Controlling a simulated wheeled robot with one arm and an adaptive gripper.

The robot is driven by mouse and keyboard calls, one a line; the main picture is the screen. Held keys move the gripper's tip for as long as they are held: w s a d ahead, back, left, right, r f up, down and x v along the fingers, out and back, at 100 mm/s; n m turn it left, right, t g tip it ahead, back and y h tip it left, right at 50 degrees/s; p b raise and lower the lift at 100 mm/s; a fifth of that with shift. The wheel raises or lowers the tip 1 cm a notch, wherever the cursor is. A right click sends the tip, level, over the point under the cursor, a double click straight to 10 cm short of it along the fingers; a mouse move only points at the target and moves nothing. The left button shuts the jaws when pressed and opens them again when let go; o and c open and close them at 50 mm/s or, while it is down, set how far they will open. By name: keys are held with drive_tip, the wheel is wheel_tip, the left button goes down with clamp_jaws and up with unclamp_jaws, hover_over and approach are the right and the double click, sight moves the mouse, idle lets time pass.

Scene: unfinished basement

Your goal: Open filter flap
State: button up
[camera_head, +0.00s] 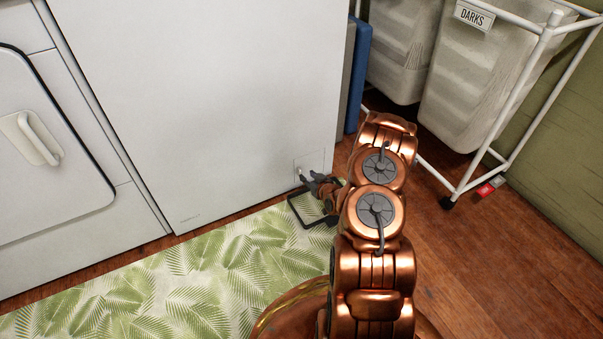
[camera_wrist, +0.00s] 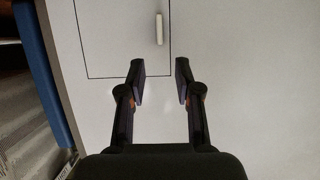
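The filter flap (camera_head: 311,164) is a small square panel low on the front of the white washer, near its right edge. In the wrist view the flap (camera_wrist: 115,40) shows as a dark-outlined panel, flush with the front, with a short pale upright handle (camera_wrist: 159,29) near its right side. My gripper (camera_head: 308,177) is right in front of the flap in the head view. In the wrist view my gripper (camera_wrist: 161,70) is open, with nothing between its fingers. The handle lies ahead of the gap between the fingertips. I cannot tell any contact.
The washer (camera_head: 200,90) stands beside a white dryer (camera_head: 60,150) at left. A leaf-pattern mat (camera_head: 220,265) lies on the wood floor in front. A blue panel (camera_head: 359,75) and a wheeled laundry rack (camera_head: 510,110) with hampers stand at right. Wood floor at lower right is clear.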

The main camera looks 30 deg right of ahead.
sight(299, 170)
drive_tip(key=b+x, duration=0.2)
drive_tip(key=x, duration=0.3)
drive_tip(key=shift+s+f, duration=0.1)
drive_tip(key=shift+b+x, duration=0.3)
drive_tip(key=shift+x, duration=0.5)
clamp_jaws()
